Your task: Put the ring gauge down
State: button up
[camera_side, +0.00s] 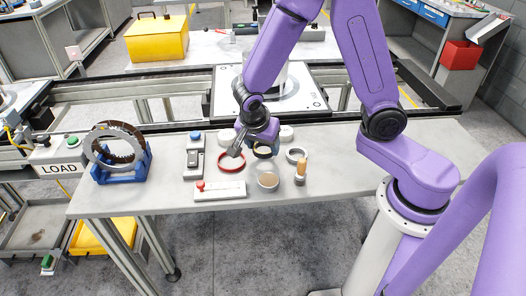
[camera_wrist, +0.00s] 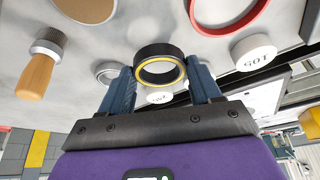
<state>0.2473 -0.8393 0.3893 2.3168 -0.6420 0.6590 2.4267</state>
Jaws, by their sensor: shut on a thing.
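The ring gauge is a black ring with a yellow band (camera_wrist: 160,49). In the wrist view it sits between the two dark blue fingers of my gripper (camera_wrist: 161,84), which is shut on it. In the side view my gripper (camera_side: 249,148) is over the grey bench, with the ring gauge (camera_side: 263,152) at its fingertips. The ring appears held above the bench top, but the exact gap is hard to tell. A red ring (camera_side: 231,162) lies just left of it, also seen in the wrist view (camera_wrist: 230,28).
A grey ring (camera_side: 297,155), a wooden-handled brush (camera_side: 300,171) and a round brown-topped piece (camera_side: 268,181) lie close by. White round pieces (camera_wrist: 254,52) are near too. A blue stand with discs (camera_side: 121,172) is at left. The bench's front right is clear.

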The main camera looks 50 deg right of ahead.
aim_at(263, 162)
jog(key=shift+f, duration=1.35)
jog(key=shift+f, duration=0.15)
jog(key=o, duration=1.2)
jog(key=shift+c, duration=0.2)
jog(key=v, duration=1.2)
jog(key=s+d+r+n+y, duration=0.1)
jog(key=s+d+n+y, duration=0.1)
jog(key=s+n, duration=0.8)
jog(key=s+d+r+n+g+y, duration=0.1)
jog(key=s+d+n+y, duration=0.1)
jog(key=s+n, duration=0.8)
jog(key=shift+r+n+y, duration=0.4)
jog(key=shift+n, duration=3.2)
